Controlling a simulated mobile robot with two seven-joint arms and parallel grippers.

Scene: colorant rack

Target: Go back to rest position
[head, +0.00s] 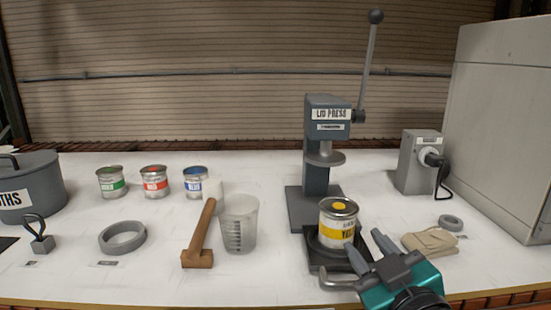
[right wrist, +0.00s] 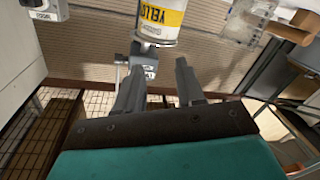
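My right gripper (head: 368,255) is low at the front right of the table, just in front of and to the right of the yellow-labelled can (head: 338,222). Its two fingers stand apart with nothing between them; they also show spread in the right wrist view (right wrist: 158,85). The can stands upright on the dark tray (head: 325,256) in front of the lid press (head: 325,150), and it shows beyond the fingertips in the right wrist view (right wrist: 160,22). I cannot tell whether a finger touches the can or tray. My left gripper is not in view.
A wooden mallet (head: 199,238) and a clear measuring cup (head: 239,222) stand left of the press. Green (head: 111,182), red (head: 154,182) and blue (head: 195,182) cans are behind. A folded cloth (head: 430,242) lies right of my gripper. A grey cabinet (head: 500,110) bounds the right.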

